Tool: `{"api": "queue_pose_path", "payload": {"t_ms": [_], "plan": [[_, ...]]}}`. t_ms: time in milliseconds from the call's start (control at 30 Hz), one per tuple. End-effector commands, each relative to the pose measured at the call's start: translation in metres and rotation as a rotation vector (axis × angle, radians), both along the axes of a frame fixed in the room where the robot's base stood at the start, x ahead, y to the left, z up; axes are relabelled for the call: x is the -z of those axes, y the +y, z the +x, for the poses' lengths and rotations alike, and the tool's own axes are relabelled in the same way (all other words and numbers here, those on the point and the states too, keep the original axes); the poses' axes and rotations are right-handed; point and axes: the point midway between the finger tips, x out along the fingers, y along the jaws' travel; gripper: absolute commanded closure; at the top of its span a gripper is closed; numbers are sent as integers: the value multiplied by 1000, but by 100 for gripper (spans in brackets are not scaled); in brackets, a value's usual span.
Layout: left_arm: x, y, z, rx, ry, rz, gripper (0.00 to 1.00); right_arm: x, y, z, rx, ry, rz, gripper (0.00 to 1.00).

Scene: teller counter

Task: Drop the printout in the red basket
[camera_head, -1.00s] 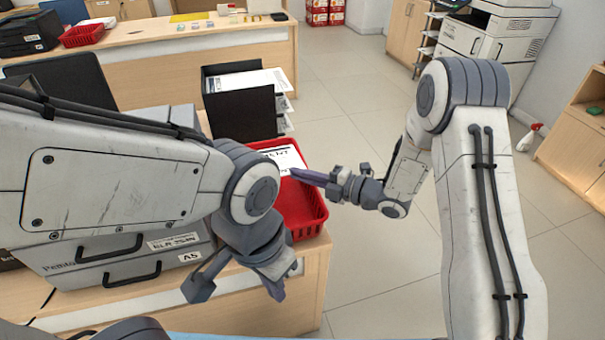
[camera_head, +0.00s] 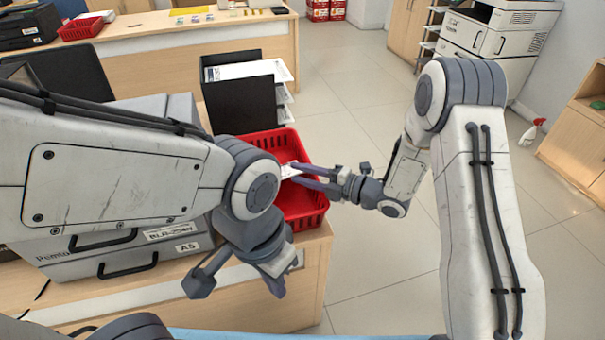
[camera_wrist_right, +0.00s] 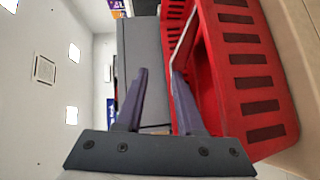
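The white printout (camera_head: 289,171) is inside the basket, mostly hidden. In the right wrist view the printout (camera_wrist_right: 184,38) shows edge-on inside the red basket (camera_wrist_right: 245,75), near the tip of one finger. My right gripper (camera_head: 294,173) is at the basket's upper right, fingers spread apart; in its wrist view (camera_wrist_right: 158,70) there is a clear gap between them. My left gripper (camera_head: 238,288) is open and empty in front of the counter.
A black tray (camera_head: 243,105) with papers stands behind the basket. Another red basket (camera_head: 80,28) is on the far desk.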

Motion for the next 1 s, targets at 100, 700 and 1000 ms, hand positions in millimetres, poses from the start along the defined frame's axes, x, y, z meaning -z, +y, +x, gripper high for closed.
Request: {"api": "queue_pose_path", "payload": {"t_ms": [100, 700, 1000], "plan": [[0, 0, 0, 0, 0, 0, 100, 0, 0, 0, 0, 0, 0, 63], [10, 0, 0, 0, 0, 0, 100, -7, -59, -27, 7, 0, 1, 63], [13, 0, 0, 0, 0, 0, 100, -12, -91, -45, 3, 0, 0, 63]]}}
